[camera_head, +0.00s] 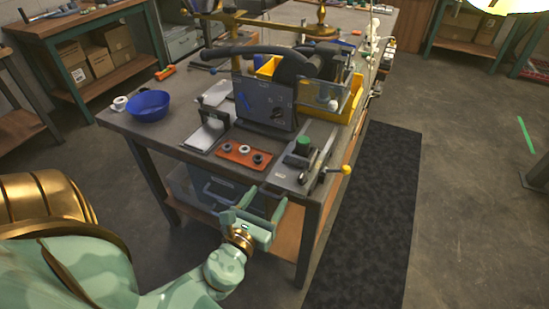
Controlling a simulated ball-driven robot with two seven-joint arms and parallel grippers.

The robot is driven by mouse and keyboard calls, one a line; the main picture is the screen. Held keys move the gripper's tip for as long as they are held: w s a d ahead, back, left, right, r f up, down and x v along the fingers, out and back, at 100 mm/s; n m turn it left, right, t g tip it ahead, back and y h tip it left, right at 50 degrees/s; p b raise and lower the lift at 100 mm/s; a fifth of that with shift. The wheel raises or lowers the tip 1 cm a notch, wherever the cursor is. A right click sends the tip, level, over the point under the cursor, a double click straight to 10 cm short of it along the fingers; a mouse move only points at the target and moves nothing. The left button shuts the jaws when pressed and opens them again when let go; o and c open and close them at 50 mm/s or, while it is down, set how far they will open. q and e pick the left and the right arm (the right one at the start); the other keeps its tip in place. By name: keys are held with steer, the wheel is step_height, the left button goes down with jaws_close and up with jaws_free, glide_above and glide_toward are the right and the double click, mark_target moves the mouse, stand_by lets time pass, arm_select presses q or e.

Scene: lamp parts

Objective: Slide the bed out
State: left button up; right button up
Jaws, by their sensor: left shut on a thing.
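A grey metal plate, which looks like the bed (283,178), lies at the near right corner of the workbench. A green-topped part (303,146) and a lever with a yellow knob (346,169) are on or beside it. My left gripper (252,205) is at the bench's front edge, just below the bed's near end. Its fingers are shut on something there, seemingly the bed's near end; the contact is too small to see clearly. My right gripper is not in view.
An orange tray with several rings (237,158) lies left of the bed. Behind are a dark upright panel (265,103) and a yellow bin (345,108). A blue bowl (148,105) stands at left. A clear bin (195,190) sits under the bench.

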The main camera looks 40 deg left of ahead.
arm_select(q)
steer(key=shift+s, duration=0.65)
steer(key=shift+f, duration=0.1)
steer(key=o, duration=1.2)
steer(key=shift+s, duration=0.15)
steer(key=shift+c, duration=0.2)
steer(key=v, duration=1.6)
steer(key=shift+s+d, duration=0.2)
steer(key=shift+s, duration=0.1)
